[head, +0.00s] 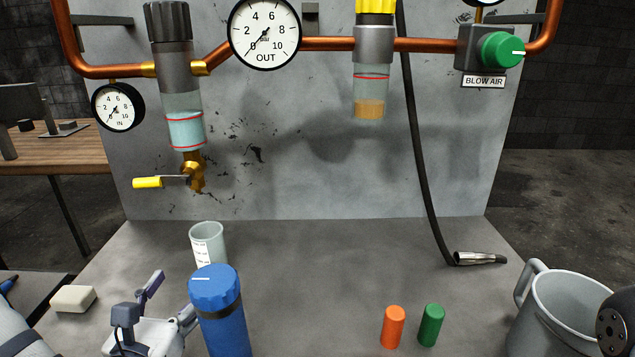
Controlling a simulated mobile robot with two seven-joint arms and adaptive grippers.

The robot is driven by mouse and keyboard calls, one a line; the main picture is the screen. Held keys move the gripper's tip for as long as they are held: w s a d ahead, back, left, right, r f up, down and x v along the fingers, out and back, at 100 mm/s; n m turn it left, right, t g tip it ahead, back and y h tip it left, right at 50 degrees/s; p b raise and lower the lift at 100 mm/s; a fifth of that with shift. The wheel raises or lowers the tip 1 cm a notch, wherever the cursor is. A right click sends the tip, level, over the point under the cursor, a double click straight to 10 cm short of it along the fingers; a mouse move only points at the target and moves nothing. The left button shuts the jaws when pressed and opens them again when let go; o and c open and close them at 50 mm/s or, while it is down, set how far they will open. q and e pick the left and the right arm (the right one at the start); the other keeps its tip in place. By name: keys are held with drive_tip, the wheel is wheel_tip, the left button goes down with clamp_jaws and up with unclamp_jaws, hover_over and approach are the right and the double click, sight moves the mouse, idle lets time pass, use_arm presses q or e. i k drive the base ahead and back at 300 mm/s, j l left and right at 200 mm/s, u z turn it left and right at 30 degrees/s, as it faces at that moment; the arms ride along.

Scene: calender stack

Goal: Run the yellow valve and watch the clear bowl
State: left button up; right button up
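The yellow valve (147,182) is a yellow-sleeved lever on a brass drain fitting. Its lever points left, about level. Above it, the clear bowl (185,130) hangs under a dark-knobbed grey body. It holds pale blue liquid with its top near the upper red line. A grey cup (210,240) with a white label stands on the bench below and right of the valve. My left gripper (170,297) is low at the left, fingers apart, well below the valve. One finger is close to the blue-capped bottle; I cannot tell whether they touch.
The blue bottle (223,325) stands in front of the cup. An orange cylinder (393,327), a green cylinder (431,325) and a grey mug (562,315) stand at right. A black hose (420,150) ends in a metal nozzle. The bench middle is clear.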

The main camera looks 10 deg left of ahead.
sight(184, 180)
drive_tip(key=k+l, duration=0.1)
drive_tip(key=k, duration=0.4)
drive_tip(key=k+l, duration=0.15)
drive_tip(key=k, duration=0.3)
drive_tip(key=k+l, duration=0.1)
drive_tip(key=k, duration=0.4)
